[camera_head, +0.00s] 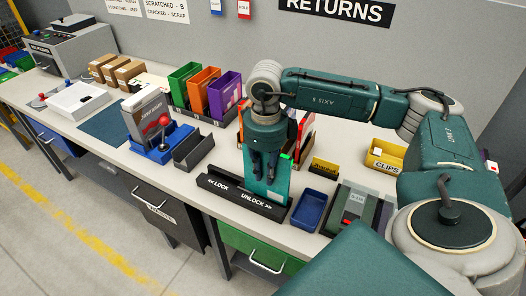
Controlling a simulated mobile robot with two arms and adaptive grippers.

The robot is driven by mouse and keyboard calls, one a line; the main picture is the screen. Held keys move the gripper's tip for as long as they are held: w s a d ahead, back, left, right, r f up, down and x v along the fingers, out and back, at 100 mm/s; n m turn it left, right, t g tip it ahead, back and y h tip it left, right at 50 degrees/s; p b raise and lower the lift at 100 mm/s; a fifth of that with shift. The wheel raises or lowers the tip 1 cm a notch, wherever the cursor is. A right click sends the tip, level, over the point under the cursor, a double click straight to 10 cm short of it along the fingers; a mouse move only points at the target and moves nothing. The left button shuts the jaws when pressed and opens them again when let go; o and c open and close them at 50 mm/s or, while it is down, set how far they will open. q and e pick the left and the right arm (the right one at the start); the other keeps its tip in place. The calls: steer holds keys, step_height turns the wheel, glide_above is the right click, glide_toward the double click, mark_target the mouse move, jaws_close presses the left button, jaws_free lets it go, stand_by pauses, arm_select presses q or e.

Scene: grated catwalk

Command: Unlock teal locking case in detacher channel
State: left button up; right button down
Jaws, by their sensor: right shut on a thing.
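The teal locking case (279,183) stands upright at the black detacher channel (230,199), whose front reads LOCK to the left and UNLOCK to the right. The case is right of the channel's middle, on the UNLOCK side. Its lower edge is hidden behind the channel's front wall. My right gripper (264,172) points down and is shut on the case from above, hiding part of its face. I cannot tell whether the case is locked. My left gripper is not in view.
A blue tray (310,211) and a grey device (357,212) stand right of the channel. An empty dark holder (194,152) and a blue stand (161,152) with a red-knobbed lever are left. Green, orange and purple bins (224,95) stand behind. A yellow CLIPS bin (384,157) is right.

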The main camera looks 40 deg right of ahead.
mark_target(265, 155)
steer(key=shift+r+p, duration=1.65)
steer(key=shift+r, duration=1.55)
